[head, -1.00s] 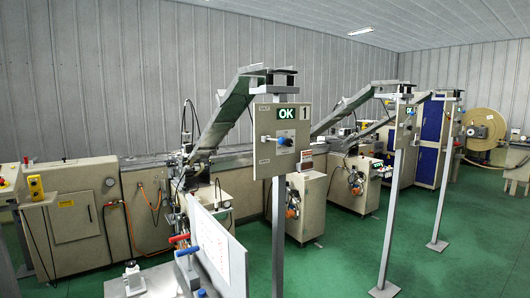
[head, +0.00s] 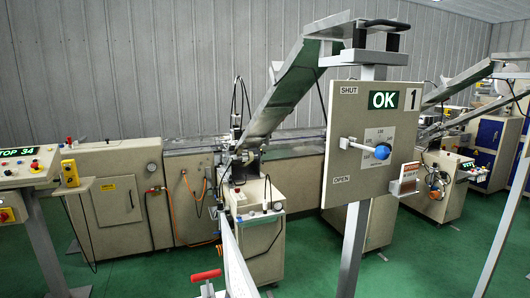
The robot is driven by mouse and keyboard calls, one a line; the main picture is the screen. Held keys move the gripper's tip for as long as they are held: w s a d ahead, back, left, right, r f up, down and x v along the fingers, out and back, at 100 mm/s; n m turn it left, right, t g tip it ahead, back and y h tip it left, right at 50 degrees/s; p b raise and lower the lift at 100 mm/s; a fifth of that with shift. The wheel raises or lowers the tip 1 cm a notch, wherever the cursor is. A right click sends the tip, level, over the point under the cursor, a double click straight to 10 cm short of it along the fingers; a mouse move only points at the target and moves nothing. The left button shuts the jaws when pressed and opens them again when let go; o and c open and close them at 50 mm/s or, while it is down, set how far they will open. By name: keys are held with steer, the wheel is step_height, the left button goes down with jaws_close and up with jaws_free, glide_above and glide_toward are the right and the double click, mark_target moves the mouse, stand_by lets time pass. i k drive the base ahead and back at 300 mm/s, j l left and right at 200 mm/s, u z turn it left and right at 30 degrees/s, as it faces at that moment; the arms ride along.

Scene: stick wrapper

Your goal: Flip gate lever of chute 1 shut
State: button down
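The chute 1 panel (head: 341,101) is a beige plate on a grey post, with a lit green OK sign (head: 383,100) and a "1" plate (head: 412,99). A SHUT label (head: 349,90) is near its top left and an OPEN label (head: 342,180) near its bottom left. A lever with a blue ball knob (head: 382,152) sticks out between these heights, about level. A small marked dial plate is partly behind the knob. Chute 1 (head: 290,90) slopes down left from the post's top. My gripper is not in view.
A red handle (head: 206,276) and a pale board edge (head: 237,262) stand low in front. A control desk (head: 25,168) reading STOP 34 is at the left. A second chute (head: 458,84) and post stand right. Green floor (head: 420,255) is clear right of the post.

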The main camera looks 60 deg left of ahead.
mark_target(382, 152)
steer(key=i+j+u, duration=0.1)
steer(key=i+u, duration=0.65)
steer(key=u, duration=0.15)
